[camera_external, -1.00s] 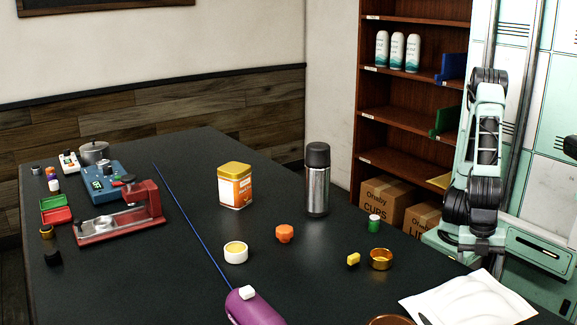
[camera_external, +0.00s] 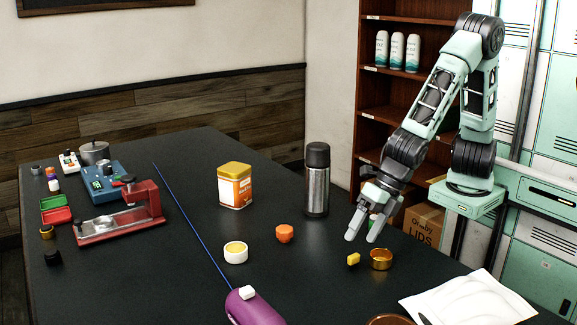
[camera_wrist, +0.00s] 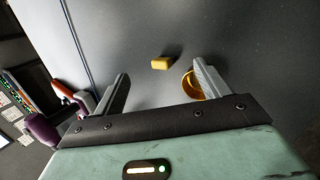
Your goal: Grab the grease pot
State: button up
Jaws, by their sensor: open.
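No pot is labelled as grease. A low white round pot with a yellow top (camera_external: 235,252) stands on the dark table and looks the most like a grease pot. A small green jar with a pale lid stood farther right and is now mostly hidden behind my fingers. My gripper (camera_external: 363,236) hangs above the right part of the table, fingers pointing down, open and empty, well to the right of the white pot.
A purple cylinder (camera_external: 255,308) lies in front.

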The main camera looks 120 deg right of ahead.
jog(key=w+d+r+n+t+p, duration=0.45)
jog(key=w+d+n, duration=0.2)
jog(key=n, duration=0.75)
jog(key=d+f+b, duration=0.1)
jog(key=f+b, duration=0.1)
jog(key=d+f+h+b, duration=0.1)
jog(key=f, duration=0.1)
jog(key=d+f+m+h+b, duration=0.1)
jog(key=d+f+b, duration=0.1)
jog(key=shift+w+t+b, duration=0.3)
jog(key=shift+t, duration=0.05)
jog(key=b, duration=0.1)
jog(key=d+h+b, duration=0.1)
jog(key=shift+w+d+f+t+b, duration=0.1)
jog(key=shift+w+t+b, duration=0.2)
jog(key=shift+t+b, duration=0.1)
jog(key=shift+w+d+r+m+t+h+b, duration=0.2)
jog(key=shift+d+r+m+t+h+b, duration=0.1)
jog(key=shift+r+t+h+b, duration=0.2)
jog(key=shift+w+d+r, duration=0.1)
jog(key=shift+w, duration=0.2)
jog(key=p, duration=0.1)
send_near(238, 248)
jog(key=x, duration=0.5)
jog(key=shift+s+f, duration=0.1)
jog(key=shift+f, duration=0.1)
jog(key=shift+p+x, duration=0.85)
jog(key=shift+x, duration=1.9)
jog(key=shift+r, duration=0.2)
jog(key=c, duration=1.1)
